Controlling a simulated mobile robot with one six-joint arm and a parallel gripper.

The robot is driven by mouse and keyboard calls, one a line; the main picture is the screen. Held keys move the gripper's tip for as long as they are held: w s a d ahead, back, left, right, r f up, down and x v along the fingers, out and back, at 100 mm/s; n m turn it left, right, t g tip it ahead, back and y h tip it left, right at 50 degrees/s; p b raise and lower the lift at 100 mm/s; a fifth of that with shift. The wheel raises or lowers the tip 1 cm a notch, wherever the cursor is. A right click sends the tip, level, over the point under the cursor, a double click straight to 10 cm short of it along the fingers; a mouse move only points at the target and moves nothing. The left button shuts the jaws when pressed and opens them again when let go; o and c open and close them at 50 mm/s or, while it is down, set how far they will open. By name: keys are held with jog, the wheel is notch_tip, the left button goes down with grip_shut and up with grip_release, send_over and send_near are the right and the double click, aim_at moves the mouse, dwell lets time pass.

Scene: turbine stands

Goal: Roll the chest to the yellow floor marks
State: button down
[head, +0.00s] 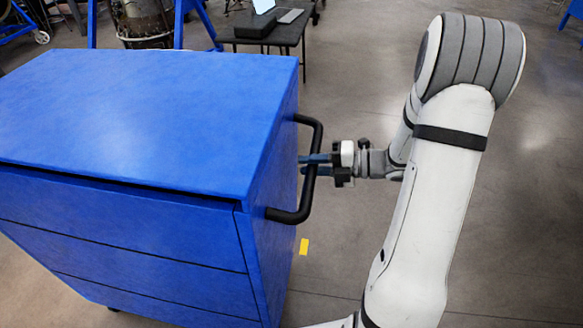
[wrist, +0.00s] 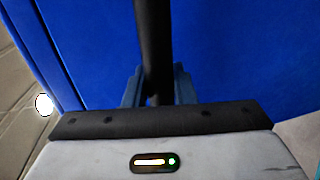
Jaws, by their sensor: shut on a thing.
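The blue chest (head: 140,110) fills the left of the head view, its drawer fronts facing the lower left. A black bar handle (head: 315,150) stands out from its right side. My gripper (head: 312,164) is at that side, its fingers shut around the handle. In the wrist view the black handle (wrist: 153,50) runs between my gripper's two fingers (wrist: 158,88), with the blue chest wall (wrist: 230,50) close behind. One yellow floor mark (head: 304,246) shows on the floor just right of the chest, below the handle. Any other marks are out of view or hidden.
A dark table (head: 280,35) with a laptop (head: 264,6) stands behind the chest. Blue stand frames (head: 200,20) and a turbine part (head: 146,22) are at the back left. Grey floor (head: 535,200) is open on the right.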

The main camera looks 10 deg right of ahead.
jog(key=shift+s+d+f, duration=0.2)
jog(key=shift+f, duration=0.2)
jog(key=c, duration=1.6)
grip_release()
jog(key=o, duration=0.4)
jog(key=shift+w+r, duration=0.1)
jog(key=shift+w, duration=0.05)
jog(key=shift+c, duration=0.2)
jog(key=shift+d+r, duration=0.1)
jog(key=shift+d, duration=0.35)
jog(key=v, duration=0.7)
